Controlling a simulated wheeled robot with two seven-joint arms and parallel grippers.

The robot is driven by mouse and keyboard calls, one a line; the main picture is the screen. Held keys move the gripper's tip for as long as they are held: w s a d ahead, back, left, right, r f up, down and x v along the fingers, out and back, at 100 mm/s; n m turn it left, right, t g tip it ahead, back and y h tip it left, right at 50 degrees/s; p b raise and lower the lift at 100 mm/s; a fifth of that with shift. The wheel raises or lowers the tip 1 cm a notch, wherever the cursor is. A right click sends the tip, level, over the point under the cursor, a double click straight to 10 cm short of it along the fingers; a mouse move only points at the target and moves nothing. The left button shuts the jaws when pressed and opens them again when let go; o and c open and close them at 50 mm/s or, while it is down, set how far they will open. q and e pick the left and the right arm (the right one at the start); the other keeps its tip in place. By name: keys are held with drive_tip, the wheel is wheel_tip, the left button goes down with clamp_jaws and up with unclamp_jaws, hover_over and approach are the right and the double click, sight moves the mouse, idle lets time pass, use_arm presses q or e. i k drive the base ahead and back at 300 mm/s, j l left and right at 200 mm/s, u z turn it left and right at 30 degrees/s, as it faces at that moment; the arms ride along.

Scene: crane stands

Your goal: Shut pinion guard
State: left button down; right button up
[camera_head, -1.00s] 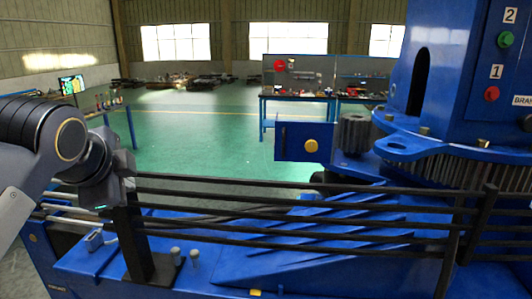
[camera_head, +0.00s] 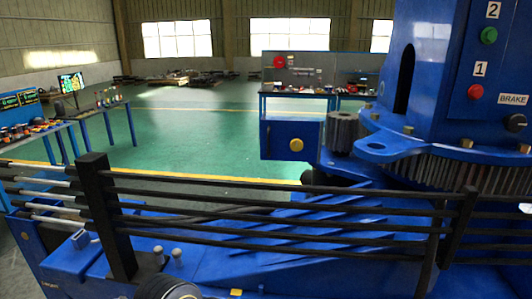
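The pinion guard appears to be the blue panel (camera_head: 286,141) with a round yellow knob (camera_head: 296,145), standing swung out to the left of the pinion. The grey toothed pinion (camera_head: 342,131) is exposed beside it, next to the large toothed ring (camera_head: 430,163) under the blue crane column. Neither gripper shows. Only a dark rounded piece, probably part of my arm, shows at the bottom edge, and nothing of its fingers is visible.
A black railing (camera_head: 270,206) with several bars crosses the front, between me and the panel. A control panel with a green button (camera_head: 489,35) and a red button (camera_head: 475,92) is at upper right. Workbenches stand behind, with open green floor between.

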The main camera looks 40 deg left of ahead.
sight(276, 136)
drive_tip(key=k+j+z, duration=0.15)
drive_tip(key=k+j, duration=0.15)
drive_tip(key=k, duration=0.25)
drive_tip(key=k+j+z, duration=0.1)
drive_tip(key=j, duration=0.3)
drive_tip(key=k+j, duration=0.3)
drive_tip(key=k+j+z, duration=0.15)
drive_tip(key=j, duration=0.75)
drive_tip(key=k+j+z, duration=0.1)
drive_tip(key=j, duration=0.3)
drive_tip(key=k+j+z, duration=0.1)
drive_tip(key=j, duration=0.25)
drive_tip(key=k+j, duration=0.15)
drive_tip(key=j, duration=0.25)
drive_tip(key=k+j+z, duration=0.1)
drive_tip(key=j, duration=0.3)
drive_tip(key=k+j, duration=0.1)
drive_tip(key=j, duration=0.25)
drive_tip(key=z, duration=0.05)
